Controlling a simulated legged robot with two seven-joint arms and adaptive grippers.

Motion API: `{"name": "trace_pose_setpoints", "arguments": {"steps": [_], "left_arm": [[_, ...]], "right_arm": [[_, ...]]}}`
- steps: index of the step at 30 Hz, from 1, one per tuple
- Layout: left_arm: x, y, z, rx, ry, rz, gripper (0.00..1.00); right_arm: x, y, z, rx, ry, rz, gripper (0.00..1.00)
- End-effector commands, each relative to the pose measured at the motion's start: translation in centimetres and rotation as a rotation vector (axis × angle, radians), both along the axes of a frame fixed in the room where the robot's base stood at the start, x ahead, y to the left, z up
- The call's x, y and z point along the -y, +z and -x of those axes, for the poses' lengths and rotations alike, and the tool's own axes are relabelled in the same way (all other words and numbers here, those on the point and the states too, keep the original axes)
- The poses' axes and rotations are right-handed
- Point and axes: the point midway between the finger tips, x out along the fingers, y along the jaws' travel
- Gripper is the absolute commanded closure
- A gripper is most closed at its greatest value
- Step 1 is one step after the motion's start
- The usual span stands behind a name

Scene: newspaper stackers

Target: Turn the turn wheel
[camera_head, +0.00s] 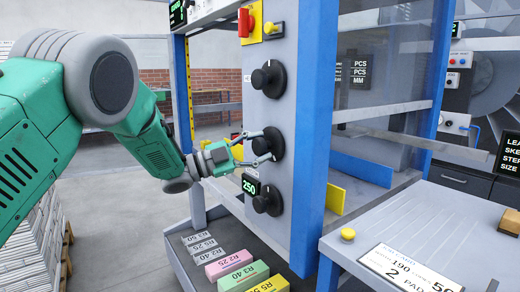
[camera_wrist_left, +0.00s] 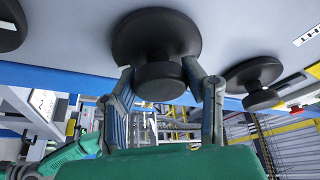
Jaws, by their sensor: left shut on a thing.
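Three black turn wheels sit one above another on the grey control panel (camera_head: 288,110): the top wheel (camera_head: 268,78), the middle wheel (camera_head: 272,144) and the bottom wheel (camera_head: 267,200). My left gripper (camera_head: 262,146) reaches in from the left and is shut on the middle wheel's knob. In the left wrist view the two fingers stand on either side of that wheel's round knob (camera_wrist_left: 160,80), below its wider disc. Another wheel (camera_wrist_left: 255,82) shows to the right of the fingers there. My right gripper is in neither view.
A green display (camera_head: 250,188) reading 250 is left of the bottom wheel. A red switch (camera_head: 245,22) and a yellow button (camera_head: 273,28) are above the top wheel. A blue post (camera_head: 314,130) borders the panel. Coloured labelled blocks (camera_head: 243,275) lie below. A grey table (camera_head: 450,240) stands right.

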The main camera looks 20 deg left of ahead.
Motion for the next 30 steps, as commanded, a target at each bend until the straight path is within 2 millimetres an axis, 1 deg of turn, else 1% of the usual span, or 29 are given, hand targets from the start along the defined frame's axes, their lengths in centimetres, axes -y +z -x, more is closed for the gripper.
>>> {"name": "trace_pose_setpoints", "arguments": {"steps": [1,15,21,30], "left_arm": [[0.08,-0.77,0.12,0.014,-0.004,-0.042,0.90],[0.11,-0.79,0.15,0.263,-0.007,-0.362,0.90],[0.09,-0.79,0.16,0.330,-0.008,-0.448,0.90],[0.12,-0.78,0.16,0.380,-0.008,-0.510,0.90]], "right_arm": [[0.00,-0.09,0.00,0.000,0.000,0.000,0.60],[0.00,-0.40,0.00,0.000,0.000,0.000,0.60],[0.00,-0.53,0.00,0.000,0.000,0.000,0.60],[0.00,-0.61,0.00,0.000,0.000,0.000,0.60]]}}
